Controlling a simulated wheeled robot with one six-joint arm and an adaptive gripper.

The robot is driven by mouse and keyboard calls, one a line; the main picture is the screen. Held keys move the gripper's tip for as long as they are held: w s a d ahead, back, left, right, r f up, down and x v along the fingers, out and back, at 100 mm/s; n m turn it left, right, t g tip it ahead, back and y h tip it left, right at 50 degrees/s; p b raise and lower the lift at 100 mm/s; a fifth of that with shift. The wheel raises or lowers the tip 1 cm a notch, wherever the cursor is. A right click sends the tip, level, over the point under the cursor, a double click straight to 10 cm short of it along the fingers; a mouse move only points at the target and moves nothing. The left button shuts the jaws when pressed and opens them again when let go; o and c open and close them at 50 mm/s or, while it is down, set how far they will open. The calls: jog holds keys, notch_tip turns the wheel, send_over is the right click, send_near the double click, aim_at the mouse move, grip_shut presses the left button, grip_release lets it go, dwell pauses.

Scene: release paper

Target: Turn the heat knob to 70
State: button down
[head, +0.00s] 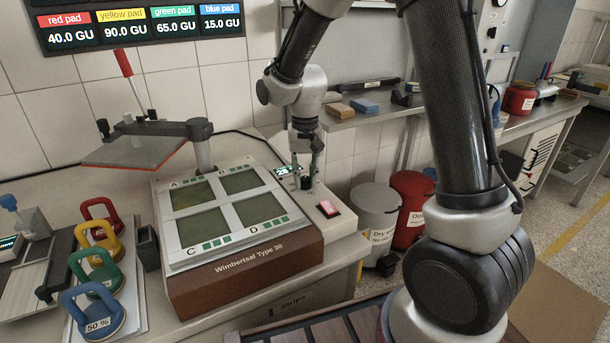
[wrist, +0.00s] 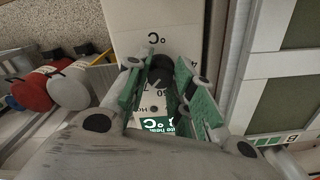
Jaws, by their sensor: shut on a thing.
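The heat knob (head: 306,183) is a small black knob on the white control strip at the right side of the Wimbertsal Type 30 machine (head: 245,272). My gripper (head: 308,172) points down over it, with its fingers on either side. In the wrist view, the dark knob (wrist: 160,68) sits between the green-padded fingers of my gripper (wrist: 160,82), which is shut on it. A small display (head: 283,169) with green digits, seemingly 28, is beside the knob. The scale around the knob is mostly hidden; a 70-like marking is partly visible in the wrist view.
A pink-lit switch (head: 328,208) is in front of the knob. The plate with four pads A to D (head: 226,206) is to its left. Red (head: 411,205) and grey (head: 374,212) drums stand to the right. Colored round weights (head: 92,310) stand at the left.

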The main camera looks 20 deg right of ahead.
aim_at(305, 178)
jog(key=c, duration=1.2)
grip_release()
notch_tip(305, 178, up, 12)
jog(key=shift+r, duration=0.1)
jog(key=s+d+r+t, duration=0.1)
jog(key=s+d+r, duration=0.1)
jog(key=s+d, duration=0.3)
jog(key=s+d+r+n+t, duration=0.1)
jog(key=s+d, duration=0.4)
jog(key=s, duration=0.6)
jog(key=s+d+r+n+t, duration=0.1)
jog(key=s+d+r+t, duration=0.1)
jog(key=s+d, duration=0.3)
jog(key=shift+s+r, duration=0.25)
jog(key=shift+s, duration=0.55)
jog(key=shift+s+r, duration=0.25)
jog(key=shift+s, duration=0.5)
